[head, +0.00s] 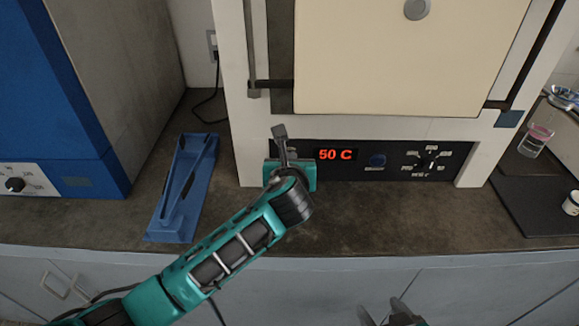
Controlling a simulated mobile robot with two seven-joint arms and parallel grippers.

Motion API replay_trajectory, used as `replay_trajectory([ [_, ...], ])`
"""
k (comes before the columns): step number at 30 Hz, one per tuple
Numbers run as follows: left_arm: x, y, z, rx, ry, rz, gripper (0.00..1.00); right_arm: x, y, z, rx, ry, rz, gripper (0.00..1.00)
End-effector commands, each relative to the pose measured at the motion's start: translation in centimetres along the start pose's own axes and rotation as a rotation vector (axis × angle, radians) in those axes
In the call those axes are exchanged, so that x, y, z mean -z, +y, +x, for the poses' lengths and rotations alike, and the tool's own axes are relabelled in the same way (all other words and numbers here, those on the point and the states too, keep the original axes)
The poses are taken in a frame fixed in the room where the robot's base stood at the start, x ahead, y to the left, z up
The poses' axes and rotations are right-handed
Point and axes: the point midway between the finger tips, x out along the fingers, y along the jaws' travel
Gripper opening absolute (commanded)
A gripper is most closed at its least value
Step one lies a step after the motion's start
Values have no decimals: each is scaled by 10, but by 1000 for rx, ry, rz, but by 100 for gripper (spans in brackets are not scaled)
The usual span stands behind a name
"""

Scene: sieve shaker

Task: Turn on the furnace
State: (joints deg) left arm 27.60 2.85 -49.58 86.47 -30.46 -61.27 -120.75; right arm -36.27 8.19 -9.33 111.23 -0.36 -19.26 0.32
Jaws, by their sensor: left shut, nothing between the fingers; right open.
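The furnace (400,60) stands at the back of the counter, with its cream door raised above a black control panel (345,172). My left gripper (280,132) is shut and empty in front of the panel's left end, left of the display. It hides that part of the panel; I cannot tell whether it touches it. My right gripper (384,311) is open at the bottom edge, well below the panel and only partly visible.
A blue stand (160,228) lies on the counter (350,220) to the left. A blue machine with a knob (15,185) is at far left. A black mat (530,205), a glass beaker (535,141) and a small white jar (572,203) are at right. The counter before the furnace is clear.

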Motion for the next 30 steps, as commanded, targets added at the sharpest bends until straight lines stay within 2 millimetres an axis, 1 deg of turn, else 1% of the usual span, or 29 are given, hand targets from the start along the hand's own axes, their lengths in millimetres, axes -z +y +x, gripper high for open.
replay_trajectory([
  [2, 1, 0, 0, -1, 1, 0, 0, -2, 0, 0, 1, -4, 0, 66],
  [5, 0, 1, 0, -1, 1, 1, 0, -1, 0, 0, 0, -2, 0, 66],
  [15, -10, 1, -5, -1, 1, 1, 0, 20, 2, -6, -2, 13, -2, 66],
  [21, -14, 1, -7, -1, 1, 1, 0, 27, 2, -11, -2, 13, -3, 66],
  [30, -13, 1, -6, -1, 1, 1, 0, 25, 2, -12, -2, 11, -2, 66],
])
